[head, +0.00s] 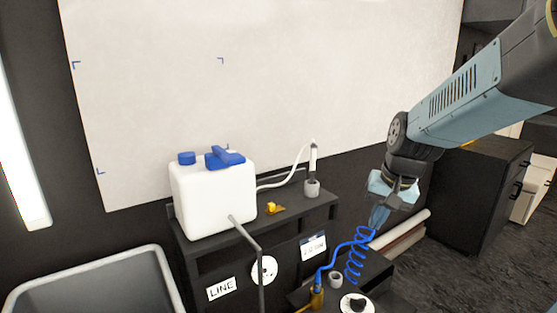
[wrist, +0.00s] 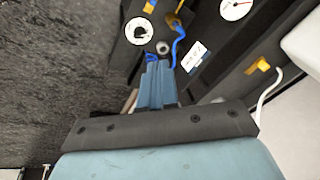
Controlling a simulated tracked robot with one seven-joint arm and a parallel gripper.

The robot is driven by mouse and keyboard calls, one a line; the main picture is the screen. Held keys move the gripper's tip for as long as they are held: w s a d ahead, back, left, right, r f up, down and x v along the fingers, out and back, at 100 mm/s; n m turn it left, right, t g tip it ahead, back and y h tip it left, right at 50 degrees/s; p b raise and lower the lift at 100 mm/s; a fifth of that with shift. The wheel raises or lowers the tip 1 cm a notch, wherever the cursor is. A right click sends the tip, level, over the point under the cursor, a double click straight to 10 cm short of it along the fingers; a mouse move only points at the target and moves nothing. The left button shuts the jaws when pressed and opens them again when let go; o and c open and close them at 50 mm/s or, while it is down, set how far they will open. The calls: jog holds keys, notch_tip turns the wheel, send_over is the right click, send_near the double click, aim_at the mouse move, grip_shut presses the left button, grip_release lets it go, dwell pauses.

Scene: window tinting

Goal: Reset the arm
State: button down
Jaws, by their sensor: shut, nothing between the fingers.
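My gripper (head: 378,218) is at the end of my arm on the right side of the head view, pointing down. Its fingers are together with nothing between them. It hangs above the low dark unit with the blue coiled hose (head: 358,255), and in that view its tip overlaps the top of the coil. In the wrist view my gripper (wrist: 157,70) points toward a small grey cup (wrist: 163,47) and blue hose (wrist: 178,38). I cannot tell whether the fingers touch the hose.
A white jug (head: 212,195) with blue caps stands on a dark bench, beside a yellow object (head: 275,208) and an upright white wand (head: 313,160) in a grey holder. A white panel (head: 270,80) covers the wall behind. A grey bin (head: 90,285) stands at left. Dark cabinets (head: 480,195) stand at right.

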jog(key=s+d+r+n+t+h, duration=0.1)
jog(key=s+r+n+t, duration=0.2)
jog(key=s+r, duration=0.5)
jog(key=s, duration=0.3)
jog(key=shift+s+d, duration=0.25)
jog(key=shift+s, duration=0.15)
dwell(0.4)
